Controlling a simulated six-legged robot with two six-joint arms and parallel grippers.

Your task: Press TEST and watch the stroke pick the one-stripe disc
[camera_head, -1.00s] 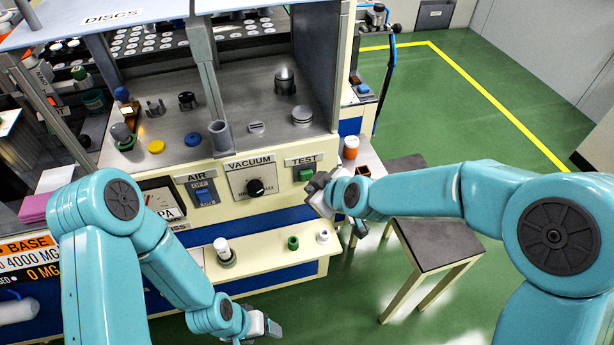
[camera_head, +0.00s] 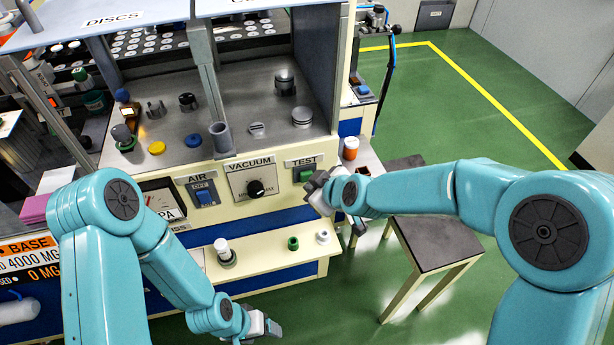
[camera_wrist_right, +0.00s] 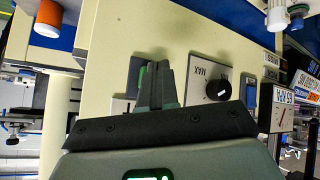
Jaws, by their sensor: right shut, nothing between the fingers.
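The green TEST button (camera_head: 305,174) sits under its label at the right end of the machine's cream front panel. My right gripper (camera_head: 318,186) is shut and empty, just in front of and below the button. In the right wrist view, the shut fingers (camera_wrist_right: 155,85) point at the panel and cover part of the green button (camera_wrist_right: 142,78); I cannot tell whether they touch it. My left gripper (camera_head: 268,328) hangs low in front of the machine, and its jaws are too small to judge. White discs (camera_head: 150,40) lie in rows in the DISCS rack; no stripes can be made out.
The panel also carries the VACUUM knob (camera_head: 255,188) and blue AIR switch (camera_head: 203,195). A lower ledge (camera_head: 270,262) holds small white and green parts. A dark-topped stool (camera_head: 432,243) stands at right. Green floor lies open beyond.

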